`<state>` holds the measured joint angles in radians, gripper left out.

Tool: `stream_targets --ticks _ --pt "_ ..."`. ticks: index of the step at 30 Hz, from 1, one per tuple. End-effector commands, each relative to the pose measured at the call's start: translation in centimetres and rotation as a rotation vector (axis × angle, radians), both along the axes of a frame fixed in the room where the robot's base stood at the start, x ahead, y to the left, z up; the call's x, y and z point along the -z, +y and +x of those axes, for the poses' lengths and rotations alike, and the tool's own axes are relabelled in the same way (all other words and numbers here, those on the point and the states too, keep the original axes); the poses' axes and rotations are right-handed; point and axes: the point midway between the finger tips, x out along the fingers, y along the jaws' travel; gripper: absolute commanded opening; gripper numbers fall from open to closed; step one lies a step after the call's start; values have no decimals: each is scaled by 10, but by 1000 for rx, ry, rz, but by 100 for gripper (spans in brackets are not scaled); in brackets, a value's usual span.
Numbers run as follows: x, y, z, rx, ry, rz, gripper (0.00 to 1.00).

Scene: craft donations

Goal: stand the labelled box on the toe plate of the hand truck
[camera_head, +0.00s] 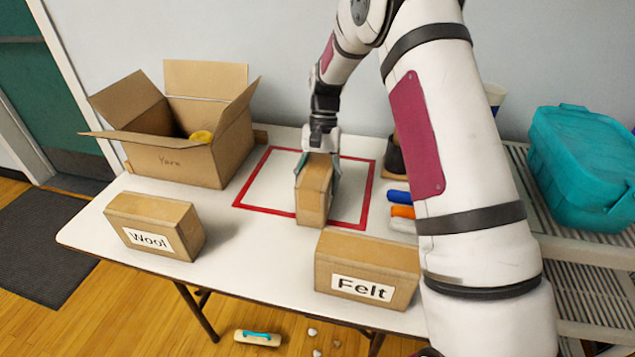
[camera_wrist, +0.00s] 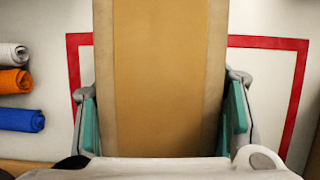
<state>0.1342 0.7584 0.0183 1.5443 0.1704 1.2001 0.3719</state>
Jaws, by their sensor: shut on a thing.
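My gripper (camera_head: 318,170) is shut on a plain brown cardboard box (camera_head: 312,207), gripping it from above with one finger on each side. The box is upright over the red-outlined square on the white table; I cannot tell whether it touches the tabletop. No label shows on its visible faces. In the wrist view the box (camera_wrist: 170,75) runs between the two green finger pads. A box labelled "Wool" (camera_head: 185,222) stands at the table's front left. A box labelled "Felt" (camera_head: 365,252) stands at the front right. No hand truck or toe plate is in view.
An open carton marked "Yarn" (camera_head: 175,165) stands at the back left. Blue, orange and grey rolls (camera_head: 402,212) lie right of the square (camera_head: 240,195). A teal bin (camera_head: 580,165) sits on a rack at right. A brush (camera_head: 257,338) lies on the floor.

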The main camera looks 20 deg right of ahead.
Motion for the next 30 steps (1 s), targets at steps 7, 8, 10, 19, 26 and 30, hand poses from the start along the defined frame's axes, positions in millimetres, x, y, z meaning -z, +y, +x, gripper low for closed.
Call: stream_targets --ticks 7,8,10,19,26,30 --pt "0 0 0 0 -1 0 19" --pt "1 0 0 0 -1 0 19" --pt "1 0 0 0 -1 -1 77" --pt "1 0 0 1 -1 -1 83" --pt "-11 -3 4 1 -3 -1 83" --pt "-35 -8 13 2 -6 -2 83"
